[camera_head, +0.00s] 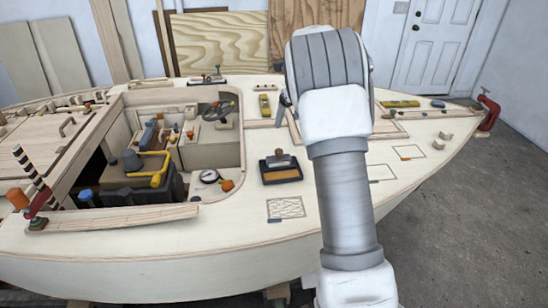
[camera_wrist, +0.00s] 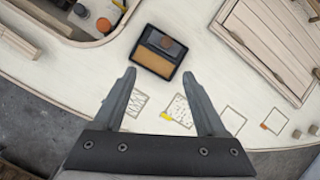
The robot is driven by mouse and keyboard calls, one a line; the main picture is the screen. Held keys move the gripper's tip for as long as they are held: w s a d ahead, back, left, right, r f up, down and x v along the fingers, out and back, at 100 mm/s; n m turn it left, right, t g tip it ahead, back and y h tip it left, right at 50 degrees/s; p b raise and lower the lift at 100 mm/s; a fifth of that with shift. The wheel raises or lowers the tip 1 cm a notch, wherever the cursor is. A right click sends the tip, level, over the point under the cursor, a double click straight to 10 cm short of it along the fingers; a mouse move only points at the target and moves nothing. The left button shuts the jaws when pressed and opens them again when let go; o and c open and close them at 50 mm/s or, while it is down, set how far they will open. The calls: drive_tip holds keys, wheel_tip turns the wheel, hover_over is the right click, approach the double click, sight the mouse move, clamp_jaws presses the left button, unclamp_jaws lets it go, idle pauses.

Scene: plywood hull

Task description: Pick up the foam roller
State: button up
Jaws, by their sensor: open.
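A black tray (camera_head: 281,178) with a tan-orange floor sits on the pale deck right of the cockpit opening. A grey-brown piece with a rounded top (camera_head: 279,155) lies at its far side; it may be the foam roller, but I cannot tell for sure.
The cockpit (camera_head: 240,150) holds a dark toolbox with a yellow handle (camera_head: 160,170) and other tools. A raised wooden hatch (camera_wrist: 262,45) is at right in the wrist view. Deck around the tray is mostly clear.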

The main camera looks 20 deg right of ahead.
wheel_tip(320, 180, down, 4)
drive_tip(key=w+d+m, duration=0.1)
drive_tip(key=w+m, duration=0.1)
hover_over(279, 150)
drive_tip(key=s, duration=0.3)
drive_tip(key=f, duration=1)
drive_tip(key=shift+w+d+f, duration=0.15)
drive_tip(key=shift+w+d, duration=0.05)
drive_tip(key=shift+x, duration=2.9)
drive_tip(key=shift+w+a, duration=0.1)
clamp_jaws()
